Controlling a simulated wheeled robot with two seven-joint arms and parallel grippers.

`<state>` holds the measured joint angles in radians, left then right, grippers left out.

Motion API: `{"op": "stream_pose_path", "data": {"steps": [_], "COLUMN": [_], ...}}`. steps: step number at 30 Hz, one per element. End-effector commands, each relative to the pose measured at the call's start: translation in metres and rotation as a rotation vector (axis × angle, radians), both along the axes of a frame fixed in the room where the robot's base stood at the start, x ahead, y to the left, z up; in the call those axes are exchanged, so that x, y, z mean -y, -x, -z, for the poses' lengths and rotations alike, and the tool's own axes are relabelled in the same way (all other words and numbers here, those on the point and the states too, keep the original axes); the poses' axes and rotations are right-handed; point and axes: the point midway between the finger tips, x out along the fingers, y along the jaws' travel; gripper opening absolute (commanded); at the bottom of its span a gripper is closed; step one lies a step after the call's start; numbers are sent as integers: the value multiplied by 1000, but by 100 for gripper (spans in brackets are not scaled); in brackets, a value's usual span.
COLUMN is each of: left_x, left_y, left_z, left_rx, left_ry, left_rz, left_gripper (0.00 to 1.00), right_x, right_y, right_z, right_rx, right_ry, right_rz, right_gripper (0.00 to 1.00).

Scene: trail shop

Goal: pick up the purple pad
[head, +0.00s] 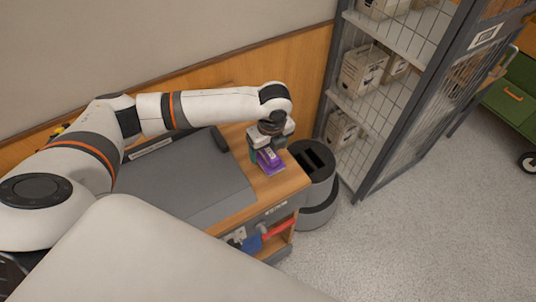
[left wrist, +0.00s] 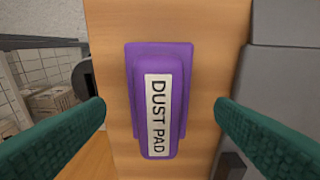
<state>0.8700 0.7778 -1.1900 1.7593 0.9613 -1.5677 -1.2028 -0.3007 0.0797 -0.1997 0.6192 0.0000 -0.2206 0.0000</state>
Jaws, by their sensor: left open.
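The purple pad (head: 270,160) lies on the wooden top at the right end of the bench. In the left wrist view the purple pad (left wrist: 159,60) shows whole, with a white label reading "DUST PAD". My left gripper (head: 267,152) is right over the pad and points down at it. In the left wrist view its two green fingers (left wrist: 160,122) stand apart, one on each side of the pad, with a gap to it on both sides. In the head view the gripper hides part of the pad. My right gripper is in neither view.
A grey flat case or mat (head: 185,185) covers most of the bench top (head: 285,184) left of the pad. A dark grey bin (head: 318,190) stands against the bench's right end. A wire cage shelf (head: 385,110) with boxes stands behind it.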

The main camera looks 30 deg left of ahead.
Motion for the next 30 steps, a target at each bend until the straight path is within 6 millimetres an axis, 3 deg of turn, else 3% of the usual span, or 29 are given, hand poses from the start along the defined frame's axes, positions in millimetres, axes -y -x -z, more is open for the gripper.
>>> {"op": "stream_pose_path", "data": {"steps": [6,15,24,30], "left_x": [-4,-5,-5,-5], "left_y": [-3,-4,-4,-4], "left_z": [28,32,32,31], "left_rx": [0,1,1,2], "left_ry": [0,0,0,0], "left_rz": [0,0,0,-1], "left_gripper": [78,77,28,28], "right_x": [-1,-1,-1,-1], "right_y": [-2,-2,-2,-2], "right_z": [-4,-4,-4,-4], "right_rx": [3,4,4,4], "right_ry": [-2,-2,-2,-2], "right_rz": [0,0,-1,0], "right_gripper": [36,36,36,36]}}
